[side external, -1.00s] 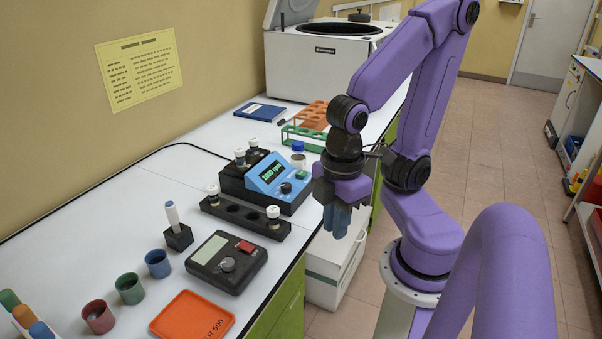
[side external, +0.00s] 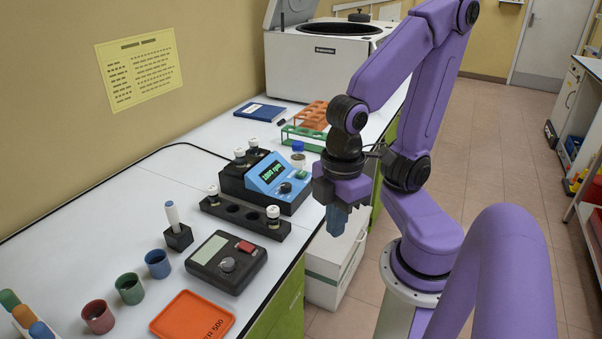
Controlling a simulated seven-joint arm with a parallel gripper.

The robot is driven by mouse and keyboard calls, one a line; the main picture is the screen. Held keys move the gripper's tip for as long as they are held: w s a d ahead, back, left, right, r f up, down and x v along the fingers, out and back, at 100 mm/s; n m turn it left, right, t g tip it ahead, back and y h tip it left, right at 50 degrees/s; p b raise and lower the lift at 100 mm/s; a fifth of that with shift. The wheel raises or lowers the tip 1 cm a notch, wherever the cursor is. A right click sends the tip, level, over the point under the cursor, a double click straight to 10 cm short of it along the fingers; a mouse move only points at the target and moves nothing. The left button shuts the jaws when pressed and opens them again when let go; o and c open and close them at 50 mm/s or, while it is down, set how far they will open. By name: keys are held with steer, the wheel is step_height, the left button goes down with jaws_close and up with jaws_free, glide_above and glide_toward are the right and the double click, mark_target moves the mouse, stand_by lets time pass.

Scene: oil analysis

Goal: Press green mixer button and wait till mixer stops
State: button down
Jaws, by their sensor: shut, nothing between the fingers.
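The mixer (side external: 272,182) is a black and blue device with a lit green display, standing at the back middle of the bench. A small green button (side external: 302,174) shows on the right of its sloping blue panel, near a dark knob (side external: 286,188). Capped vials (side external: 240,156) stand in the mixer's black top. My gripper (side external: 337,222) is shut and empty, pointing down beyond the bench's right edge. It is to the right of the mixer and apart from it.
A black rack (side external: 244,217) with two vials stands in front of the mixer. A black device with a red button (side external: 226,262), an orange tray (side external: 192,317) and coloured cups (side external: 130,288) are nearer. A green rack (side external: 303,138) and a white centrifuge (side external: 325,65) are behind.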

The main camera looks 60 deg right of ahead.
stand_by(0.8)
steer(key=w+d+m+g+y, duration=0.2)
steer(key=w+d+m, duration=0.1)
steer(key=w+m, duration=0.65)
steer(key=m+t+y, duration=0.4)
steer(key=m+t, duration=0.5)
steer(key=m, duration=1.3)
glide_above(305, 172)
steer(key=shift+f, duration=0.2)
steer(key=shift+f, duration=4.4)
steer(key=shift+f, duration=0.2)
